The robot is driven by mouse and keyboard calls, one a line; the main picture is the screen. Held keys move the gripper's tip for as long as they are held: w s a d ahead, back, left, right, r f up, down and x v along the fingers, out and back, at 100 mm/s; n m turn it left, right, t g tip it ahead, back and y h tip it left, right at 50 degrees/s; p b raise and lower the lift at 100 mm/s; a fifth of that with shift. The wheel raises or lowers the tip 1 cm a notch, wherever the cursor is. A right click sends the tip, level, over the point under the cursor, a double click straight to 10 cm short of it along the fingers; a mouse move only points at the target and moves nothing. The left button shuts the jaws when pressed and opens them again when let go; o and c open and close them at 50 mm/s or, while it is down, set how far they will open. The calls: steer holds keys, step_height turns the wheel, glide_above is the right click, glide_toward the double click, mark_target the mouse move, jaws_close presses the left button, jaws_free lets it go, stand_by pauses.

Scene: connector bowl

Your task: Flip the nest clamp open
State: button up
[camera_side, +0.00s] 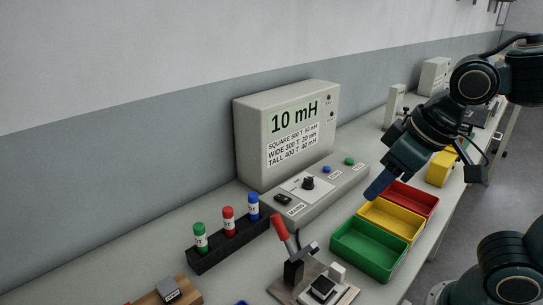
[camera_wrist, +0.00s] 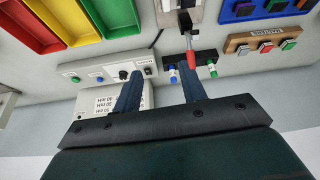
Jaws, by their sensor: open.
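The nest clamp is a toggle clamp with a red handle (camera_side: 280,229) that stands up and leans slightly left in the side view. Its dark body (camera_side: 293,270) sits on a light base plate (camera_side: 344,295) next to a small nest with a dark square part (camera_side: 322,289).
Green (camera_side: 348,256), yellow (camera_side: 416,227) and red (camera_side: 433,203) bins stand right of the clamp. A meter box (camera_side: 243,152) with a control panel stands behind. A black rack (camera_side: 207,261) holds green, red and blue capped tubes left of the clamp.

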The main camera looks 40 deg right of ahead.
steer(key=shift+m+t, duration=0.3)
steer(key=shift+m, duration=0.1)
steer(key=shift+s+d+r, duration=0.15)
steer(key=shift+s+d, duration=1.8)
steer(key=shift+c, duration=0.2)
steer(key=c, duration=0.3)
steer(key=shift+w, duration=0.1)
steer(key=c, duration=0.4)
steer(key=shift+w+a+r+n, duration=0.1)
steer(key=shift+w+a+n, duration=0.35)
steer(key=shift+n, duration=0.35)
jaws_close()
steer(key=w+a+n+g+y, duration=0.1)
steer(key=w+a+n+y, duration=0.1)
steer(key=w+a+n, duration=0.7)
steer(key=shift+a+f+n+y, duration=0.3)
steer(key=shift+f+n, duration=0.15)
steer(key=shift+n, duration=2.05)
